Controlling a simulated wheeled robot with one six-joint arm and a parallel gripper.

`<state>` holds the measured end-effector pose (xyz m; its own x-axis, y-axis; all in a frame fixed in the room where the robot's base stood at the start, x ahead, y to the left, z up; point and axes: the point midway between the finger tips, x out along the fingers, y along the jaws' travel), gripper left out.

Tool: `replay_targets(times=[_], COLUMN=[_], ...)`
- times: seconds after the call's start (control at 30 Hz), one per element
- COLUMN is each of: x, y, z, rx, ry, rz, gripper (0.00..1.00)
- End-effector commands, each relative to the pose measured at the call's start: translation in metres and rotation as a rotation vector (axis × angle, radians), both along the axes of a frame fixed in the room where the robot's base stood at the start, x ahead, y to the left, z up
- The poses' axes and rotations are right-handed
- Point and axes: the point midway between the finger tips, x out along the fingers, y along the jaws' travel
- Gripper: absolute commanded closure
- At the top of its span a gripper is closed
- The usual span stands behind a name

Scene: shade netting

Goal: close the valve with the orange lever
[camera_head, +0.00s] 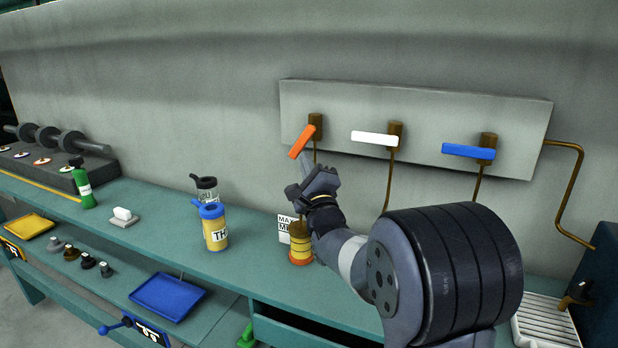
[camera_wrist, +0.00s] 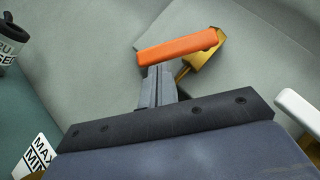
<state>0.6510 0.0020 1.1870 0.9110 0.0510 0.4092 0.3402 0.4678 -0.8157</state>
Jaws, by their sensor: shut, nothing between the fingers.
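The orange lever (camera_head: 302,141) sits on a brass valve (camera_head: 316,119) at the left of the grey wall panel. It slants down to the left in the head view. In the wrist view the orange lever (camera_wrist: 178,49) lies across the top, with its brass body (camera_wrist: 203,62) at its right end. My gripper (camera_head: 318,150) is shut and empty, just below and right of the lever. In the wrist view its fingertips (camera_wrist: 158,72) reach the lever's lower edge near the free end; whether they touch is unclear.
A white lever (camera_head: 375,138) and a blue lever (camera_head: 468,151) sit nearly level to the right on the same panel (camera_head: 440,98). Brass pipes run down from the valves. A yellow container (camera_head: 300,243), a blue-lidded bottle (camera_head: 214,230) and a dark-lidded jar (camera_head: 206,188) stand on the bench below.

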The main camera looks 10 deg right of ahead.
Motion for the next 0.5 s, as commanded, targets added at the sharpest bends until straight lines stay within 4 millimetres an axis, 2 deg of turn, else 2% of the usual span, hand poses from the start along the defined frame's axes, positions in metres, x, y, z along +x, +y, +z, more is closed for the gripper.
replay_targets(times=[0.03, 0.07, 0.5], x=[0.001, 0.002, 0.013], y=[0.003, 0.004, 0.02], z=[-0.009, -0.01, -0.005], rx=[0.022, 0.037, 0.254], ry=[-0.02, -0.032, -0.186], rz=[0.002, 0.003, 0.004], gripper=[1.0, 1.0, 1.0])
